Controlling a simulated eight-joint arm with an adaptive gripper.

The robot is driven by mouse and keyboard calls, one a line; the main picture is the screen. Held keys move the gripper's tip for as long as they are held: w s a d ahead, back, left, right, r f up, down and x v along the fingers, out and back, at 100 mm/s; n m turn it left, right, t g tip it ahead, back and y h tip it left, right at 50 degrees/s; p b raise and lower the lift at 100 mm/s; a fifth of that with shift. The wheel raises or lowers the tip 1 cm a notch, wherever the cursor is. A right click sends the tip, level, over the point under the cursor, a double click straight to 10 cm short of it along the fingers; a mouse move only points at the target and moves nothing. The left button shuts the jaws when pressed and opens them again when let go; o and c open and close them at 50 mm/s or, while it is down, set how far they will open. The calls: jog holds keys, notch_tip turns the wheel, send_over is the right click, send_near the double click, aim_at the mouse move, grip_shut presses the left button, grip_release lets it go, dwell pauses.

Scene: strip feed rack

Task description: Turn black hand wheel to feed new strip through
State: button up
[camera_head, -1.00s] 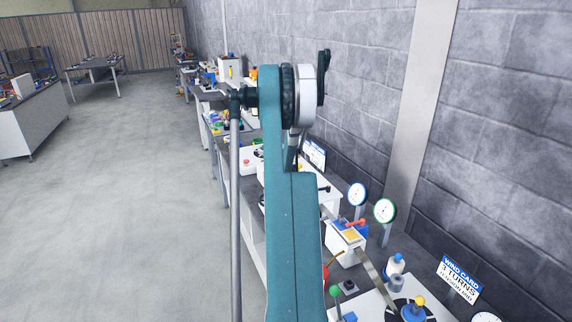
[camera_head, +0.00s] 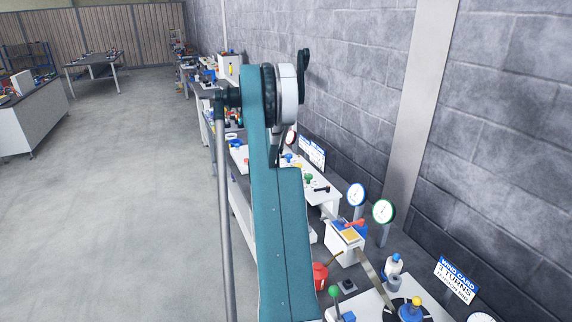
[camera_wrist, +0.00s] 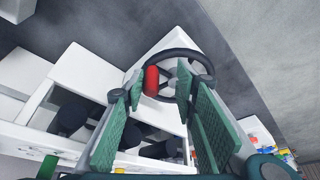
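The black hand wheel (camera_wrist: 181,52) shows in the wrist view, mounted by a white housing, with a red handle (camera_wrist: 151,82) near its left rim. My gripper (camera_wrist: 160,88) is open, with its green-padded fingers spread left and right. The red handle and part of the wheel appear between the fingertips; I cannot tell whether a finger touches them. I see nothing held. I cannot make out the wheel or my gripper there.
The bench carries a red can (camera_head: 320,275), a green-knobbed lever (camera_head: 334,291), a white bottle (camera_head: 393,265) and dial gauges (camera_head: 383,211). A card (camera_head: 457,280) reads "WIND CARD 3 TURNS". A block wall (camera_head: 500,120) bounds the right. The floor (camera_head: 120,200) at left is clear.

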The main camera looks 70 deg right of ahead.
jog(key=v, duration=0.8)
jog(key=s+d+r+t+h+b, duration=0.4)
jog(key=d+r+h+b, duration=0.4)
jog(key=d+h+b, duration=0.3)
jog(key=shift+n+h, duration=0.4)
dwell(0.4)
jog(key=shift+d, duration=0.1)
dwell(0.4)
